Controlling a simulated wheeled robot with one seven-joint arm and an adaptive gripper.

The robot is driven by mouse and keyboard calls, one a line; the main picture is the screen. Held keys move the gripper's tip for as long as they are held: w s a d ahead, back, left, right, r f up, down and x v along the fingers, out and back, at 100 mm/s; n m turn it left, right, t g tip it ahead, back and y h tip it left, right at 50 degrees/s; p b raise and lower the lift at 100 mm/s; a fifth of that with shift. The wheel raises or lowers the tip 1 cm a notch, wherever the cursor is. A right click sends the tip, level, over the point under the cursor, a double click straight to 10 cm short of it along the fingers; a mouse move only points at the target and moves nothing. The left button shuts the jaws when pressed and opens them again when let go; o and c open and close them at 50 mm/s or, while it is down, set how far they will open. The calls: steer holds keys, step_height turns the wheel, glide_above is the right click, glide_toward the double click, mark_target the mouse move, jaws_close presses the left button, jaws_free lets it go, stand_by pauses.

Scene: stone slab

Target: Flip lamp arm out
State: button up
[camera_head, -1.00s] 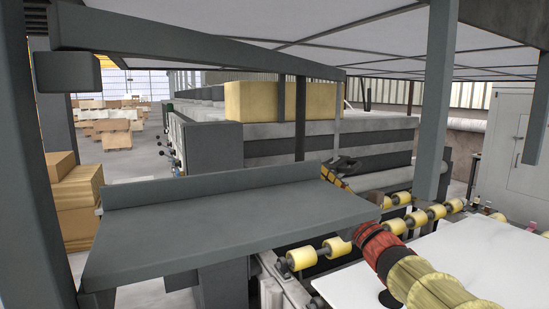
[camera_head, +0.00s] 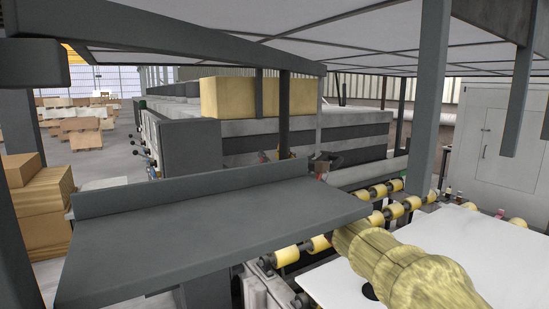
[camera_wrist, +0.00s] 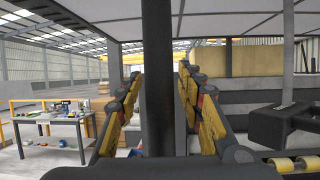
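No part is plainly marked as the lamp arm. A long grey overhead beam (camera_head: 190,52) crosses the head view, and a dark upright bar (camera_head: 284,112) reaches down from near its right end. My gripper (camera_head: 286,157) is at the lower end of this bar, partly hidden behind the grey shelf. In the wrist view the yellow-padded fingers of my gripper (camera_wrist: 160,76) are spread apart, with the dark bar (camera_wrist: 158,110) standing upright between them. Gaps show between bar and pads; whether either finger touches it is unclear.
The grey shelf (camera_head: 210,220) lies in front of my gripper. Yellow rollers (camera_head: 287,256) and a white slab (camera_head: 465,250) lie to the right. A grey post (camera_head: 430,110) stands at right. In the wrist view a dark block (camera_wrist: 280,124) is close on the right.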

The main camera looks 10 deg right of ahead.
steer(key=shift+c, duration=1.2)
jaws_close()
